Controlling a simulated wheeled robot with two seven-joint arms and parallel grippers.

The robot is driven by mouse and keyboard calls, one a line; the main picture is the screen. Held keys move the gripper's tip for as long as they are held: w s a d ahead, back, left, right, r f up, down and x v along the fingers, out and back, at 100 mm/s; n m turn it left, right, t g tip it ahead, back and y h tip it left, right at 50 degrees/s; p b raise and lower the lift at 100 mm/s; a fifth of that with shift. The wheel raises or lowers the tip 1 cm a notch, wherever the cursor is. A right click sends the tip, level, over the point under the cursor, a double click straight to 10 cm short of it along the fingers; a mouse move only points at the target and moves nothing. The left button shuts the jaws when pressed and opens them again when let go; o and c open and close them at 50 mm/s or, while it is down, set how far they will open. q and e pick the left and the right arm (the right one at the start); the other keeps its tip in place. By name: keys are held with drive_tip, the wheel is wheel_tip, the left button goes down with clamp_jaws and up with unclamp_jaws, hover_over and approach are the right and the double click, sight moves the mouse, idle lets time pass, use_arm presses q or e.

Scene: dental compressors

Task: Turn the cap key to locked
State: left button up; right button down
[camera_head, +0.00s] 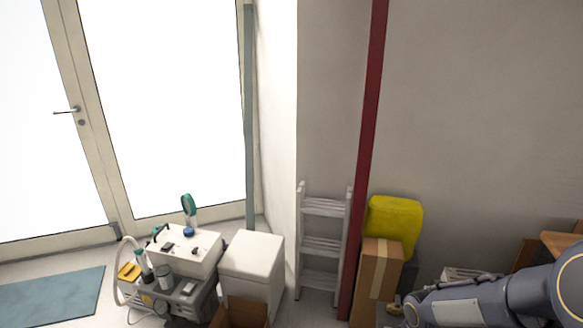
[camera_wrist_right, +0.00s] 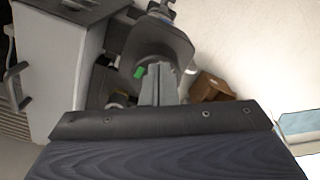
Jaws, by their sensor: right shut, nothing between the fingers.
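I cannot make out a cap key for certain in either view. In the right wrist view my right gripper (camera_wrist_right: 158,72) is shut and empty, its grey fingers pointing at a dark rounded machine part (camera_wrist_right: 160,38). A small green piece (camera_wrist_right: 139,72) shows just left of the fingertips; I cannot tell whether it is touched. In the head view my right arm (camera_head: 485,302) reaches in from the lower right; its gripper is not visible there. My left gripper is in neither view.
A grey-white cabinet (camera_wrist_right: 62,60) with a handle stands left in the wrist view, and a brown box (camera_wrist_right: 211,87) lies right. In the head view are a wheeled unit (camera_head: 190,252), a white bin (camera_head: 252,262), a ladder (camera_head: 322,245), a cardboard box (camera_head: 373,275) and a yellow container (camera_head: 396,222).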

wheel_tip(320, 180, up, 6)
drive_tip(key=p, duration=0.4)
drive_tip(key=shift+p, duration=0.35)
drive_tip(key=f+m+b, duration=0.1)
drive_tip(key=f+m, duration=0.1)
drive_tip(key=m, duration=0.2)
drive_tip(key=f+m+b, duration=0.2)
drive_tip(key=m, duration=0.2)
drive_tip(key=a+f+m+b, duration=0.1)
drive_tip(key=f+m, duration=0.1)
drive_tip(key=m, duration=0.1)
drive_tip(key=shift+s+m, duration=0.1)
drive_tip(key=shift+m, duration=0.3)
